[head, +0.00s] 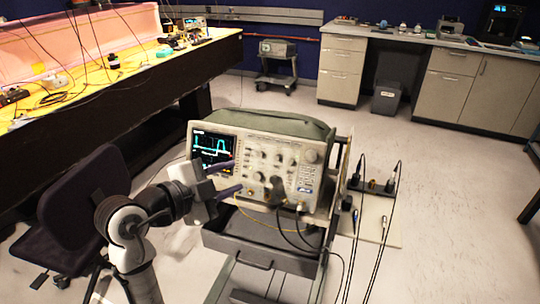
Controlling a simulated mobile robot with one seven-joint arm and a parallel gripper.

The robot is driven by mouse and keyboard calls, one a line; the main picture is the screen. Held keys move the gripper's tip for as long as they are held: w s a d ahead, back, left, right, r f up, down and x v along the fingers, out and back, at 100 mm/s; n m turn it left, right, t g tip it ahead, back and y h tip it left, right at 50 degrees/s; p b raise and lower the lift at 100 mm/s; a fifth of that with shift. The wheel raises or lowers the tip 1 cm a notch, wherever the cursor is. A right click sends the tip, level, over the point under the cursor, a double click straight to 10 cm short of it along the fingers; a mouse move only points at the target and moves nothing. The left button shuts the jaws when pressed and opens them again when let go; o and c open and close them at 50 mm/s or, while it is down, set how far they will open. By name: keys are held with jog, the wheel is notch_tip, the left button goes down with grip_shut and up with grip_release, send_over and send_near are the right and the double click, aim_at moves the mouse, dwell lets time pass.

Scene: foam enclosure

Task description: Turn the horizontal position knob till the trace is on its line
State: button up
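An oscilloscope (284,137) with a pale front panel sits on a cart in the middle of the head view. Its dark screen (212,147) shows a bright cyan trace with a pulse toward the right side. The line for the trace is too small to make out. I cannot tell which is the horizontal position knob. My gripper (237,175) is in front of the screen's lower right, its two dark fingers apart and nothing visible between them. Contact with the panel cannot be told.
Cables hang from the panel's lower edge. The cart's dark drawer (262,248) is below. A side shelf (382,225) with upright probes stands right of the cart. A dark chair (80,205) is at the left, beside a long bench (140,80). The floor at right is clear.

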aim_at(277, 158)
jog(key=p+x, duration=0.4)
jog(key=x, duration=0.9)
jog(key=shift+w+d, duration=0.15)
jog(key=shift+w, duration=0.1)
grip_shut()
